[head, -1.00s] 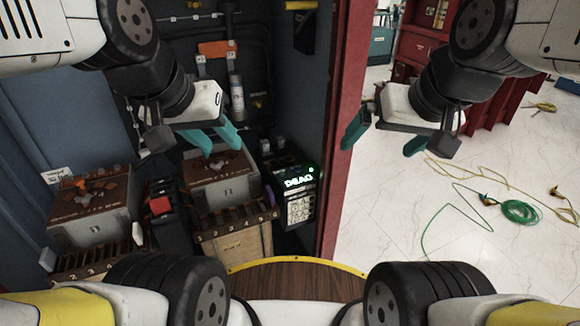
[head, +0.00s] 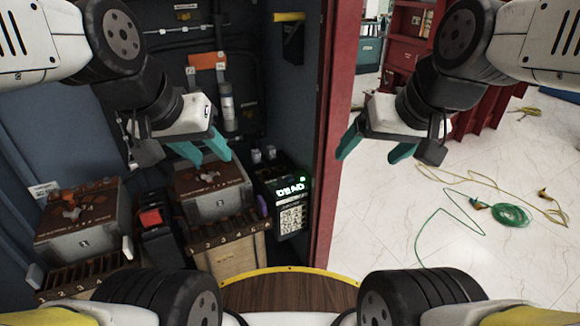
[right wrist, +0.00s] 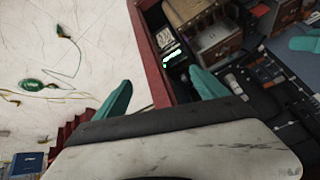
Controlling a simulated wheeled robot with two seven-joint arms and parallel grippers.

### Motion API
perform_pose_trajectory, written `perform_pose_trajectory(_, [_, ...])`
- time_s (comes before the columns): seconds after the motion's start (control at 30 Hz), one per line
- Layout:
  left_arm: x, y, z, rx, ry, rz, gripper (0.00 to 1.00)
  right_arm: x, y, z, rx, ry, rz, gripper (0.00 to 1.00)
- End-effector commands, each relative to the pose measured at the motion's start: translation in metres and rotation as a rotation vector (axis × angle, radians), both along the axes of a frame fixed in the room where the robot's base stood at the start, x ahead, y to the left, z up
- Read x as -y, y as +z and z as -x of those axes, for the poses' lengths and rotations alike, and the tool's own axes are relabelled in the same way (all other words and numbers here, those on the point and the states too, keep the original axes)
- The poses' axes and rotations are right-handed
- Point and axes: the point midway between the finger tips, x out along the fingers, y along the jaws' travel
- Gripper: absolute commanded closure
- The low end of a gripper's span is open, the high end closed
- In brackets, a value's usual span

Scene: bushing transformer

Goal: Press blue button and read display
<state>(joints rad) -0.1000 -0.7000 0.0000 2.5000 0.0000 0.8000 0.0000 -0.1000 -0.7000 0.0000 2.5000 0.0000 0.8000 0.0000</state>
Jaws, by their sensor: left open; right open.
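A dark box-shaped meter (head: 290,218) stands in the lower right of the cabinet. Its small display (head: 291,190) glows green and seems to read "DEAD". A pale keypad panel sits below the display. I cannot make out a blue button; a small purple part (head: 262,206) shows at the meter's left edge. The lit meter also shows in the right wrist view (right wrist: 172,56). My left gripper (head: 213,160) is open and empty, above and left of the meter. My right gripper (head: 366,160) is open and empty, to the right of the red cabinet post.
Boxes with terminals (head: 215,190) and a red-topped unit (head: 150,217) stand left of the meter. The red post (head: 340,110) separates cabinet and open floor. A green cable coil (head: 510,215) and yellow cable lie on the floor. A wooden, yellow-edged surface (head: 290,292) is in front.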

Motion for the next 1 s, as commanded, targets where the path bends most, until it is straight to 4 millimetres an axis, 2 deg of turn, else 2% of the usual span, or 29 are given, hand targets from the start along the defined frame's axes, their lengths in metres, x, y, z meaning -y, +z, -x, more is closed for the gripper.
perform_pose_trajectory(0.03, [0.0,0.0,0.0,0.0,0.0,0.0,0.59,0.0,0.0,0.0,0.0,0.0,0.0,0.29])
perform_pose_trajectory(0.4, [0.0,0.0,0.0,0.0,0.0,0.0,0.59,0.0,0.0,0.0,0.0,0.0,0.0,1.0])
perform_pose_trajectory(1.0, [0.0,0.0,0.0,0.0,0.0,0.0,0.59,0.0,0.0,0.0,0.0,0.0,0.0,1.0])
